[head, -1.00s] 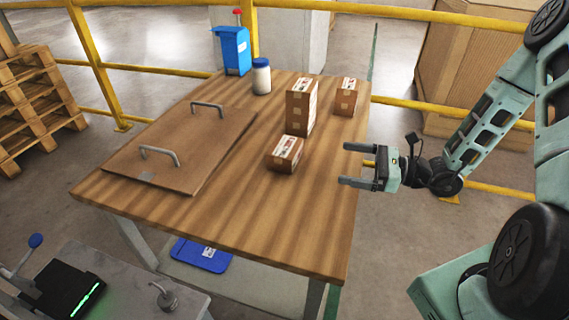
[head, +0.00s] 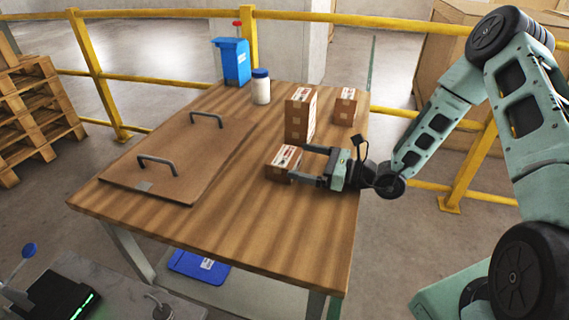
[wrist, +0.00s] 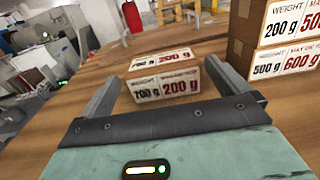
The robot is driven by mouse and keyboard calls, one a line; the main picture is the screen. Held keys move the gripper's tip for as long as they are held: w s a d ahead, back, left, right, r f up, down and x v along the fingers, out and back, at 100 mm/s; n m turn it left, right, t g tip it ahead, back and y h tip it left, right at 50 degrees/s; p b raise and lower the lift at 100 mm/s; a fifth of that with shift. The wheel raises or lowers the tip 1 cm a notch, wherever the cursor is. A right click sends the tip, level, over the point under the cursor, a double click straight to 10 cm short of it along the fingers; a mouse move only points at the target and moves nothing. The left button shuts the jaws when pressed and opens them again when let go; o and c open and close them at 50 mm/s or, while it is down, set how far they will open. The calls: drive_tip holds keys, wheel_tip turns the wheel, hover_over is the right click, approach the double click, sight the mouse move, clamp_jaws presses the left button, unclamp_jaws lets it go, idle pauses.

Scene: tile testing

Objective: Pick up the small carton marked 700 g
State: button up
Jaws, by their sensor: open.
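The small carton (head: 281,157) lies on the wooden table. In the wrist view the same carton (wrist: 163,84) shows a label reading WEIGHT 700 g in black beside a red 200 g. My gripper (head: 297,162) is open, low over the table at the carton's right end. In the wrist view one finger shows on each side of the carton, with gaps; I cannot tell how far the tips reach past its near end. The tall carton (head: 297,117) stands just behind. In the wrist view, cartons at right read 200 g (wrist: 279,20) and 500 g / 600 g (wrist: 285,62).
Another carton (head: 344,106) stands at the back right. A white jar with a blue lid (head: 261,90) and a blue box (head: 233,62) stand at the back. A brown board with two handles (head: 180,155) covers the table's left part. The front of the table is clear.

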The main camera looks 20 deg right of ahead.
sight(297, 158)
drive_tip(key=x, duration=0.4)
drive_tip(key=shift+w, duration=0.15)
drive_tip(key=c, duration=1.2)
drive_tip(key=shift+c, duration=0.2)
drive_tip(key=shift+r, duration=0.15)
